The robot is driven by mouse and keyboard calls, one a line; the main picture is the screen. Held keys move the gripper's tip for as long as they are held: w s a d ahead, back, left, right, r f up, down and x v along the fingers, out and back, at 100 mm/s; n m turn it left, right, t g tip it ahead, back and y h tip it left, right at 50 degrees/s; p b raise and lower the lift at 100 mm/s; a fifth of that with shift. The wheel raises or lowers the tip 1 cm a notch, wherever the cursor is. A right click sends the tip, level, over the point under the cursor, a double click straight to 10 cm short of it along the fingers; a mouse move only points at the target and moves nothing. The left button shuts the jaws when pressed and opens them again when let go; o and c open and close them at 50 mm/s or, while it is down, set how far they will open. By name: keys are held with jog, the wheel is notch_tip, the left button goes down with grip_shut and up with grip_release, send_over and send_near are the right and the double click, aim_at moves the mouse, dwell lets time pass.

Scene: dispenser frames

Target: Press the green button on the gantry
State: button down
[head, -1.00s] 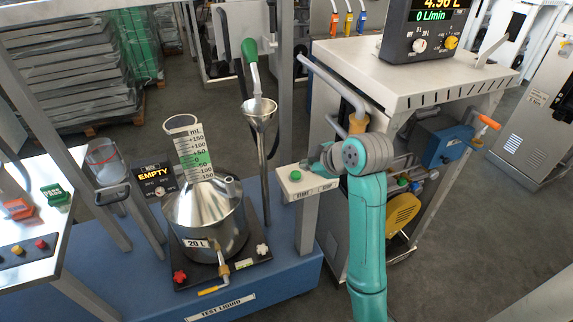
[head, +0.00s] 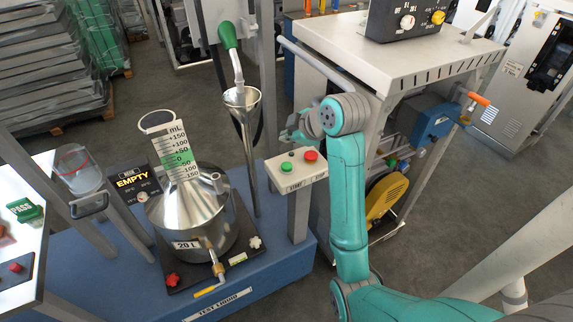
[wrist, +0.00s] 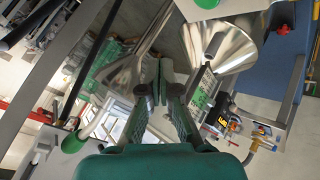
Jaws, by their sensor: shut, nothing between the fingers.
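The green button (head: 287,167) is on the top of a pale control box (head: 298,176) on a grey post, right of the steel tank. A red button (head: 310,155) sits to its right on the same box. My gripper (head: 285,136) is above the box's back edge, behind and above the green button, apart from it. In the wrist view my gripper (wrist: 163,84) is shut with its fingers together and nothing held. A green disc on a pale panel (wrist: 207,4) shows at that view's top edge; its full shape is cut off.
The steel tank (head: 195,215) with its scale plate stands left of the box. A funnel (head: 241,102) on a tall pipe stands behind it. A white-topped cabinet (head: 400,55) is close behind my arm.

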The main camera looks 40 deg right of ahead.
aim_at(288, 167)
jog(key=shift+f, duration=3.7)
jog(key=shift+f, duration=0.15)
jog(key=shift+f, duration=0.3)
jog(key=shift+f, duration=0.45)
jog(key=shift+r, duration=0.9)
jog(key=shift+r, duration=2.45)
